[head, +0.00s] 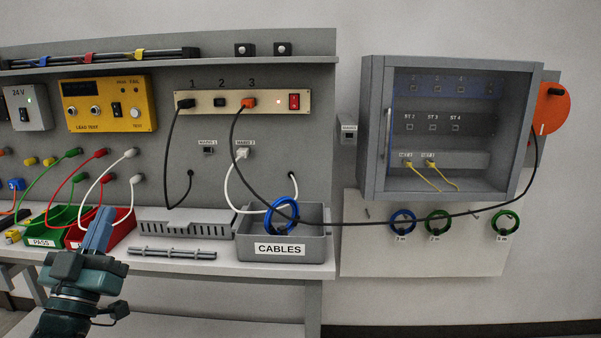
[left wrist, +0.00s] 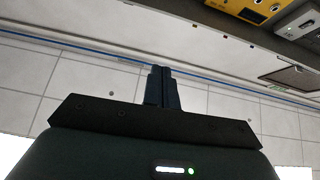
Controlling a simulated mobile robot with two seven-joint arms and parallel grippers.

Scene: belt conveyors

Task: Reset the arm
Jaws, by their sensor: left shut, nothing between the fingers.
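My left gripper (head: 100,230) is in the lower left of the head view, in front of the workbench edge near the red bin. Its fingers point up and it is shut and empty. In the left wrist view the two dark fingers (left wrist: 161,88) are together with nothing between them. My right gripper is not in either view.
The workbench (head: 190,262) holds green and red bins (head: 122,228), a grey vented box (head: 185,222) and a grey CABLES bin (head: 312,243). A black cable (head: 400,221) spans from the power strip (head: 270,102) to an orange disc (head: 552,108) beside the cabinet (head: 376,130).

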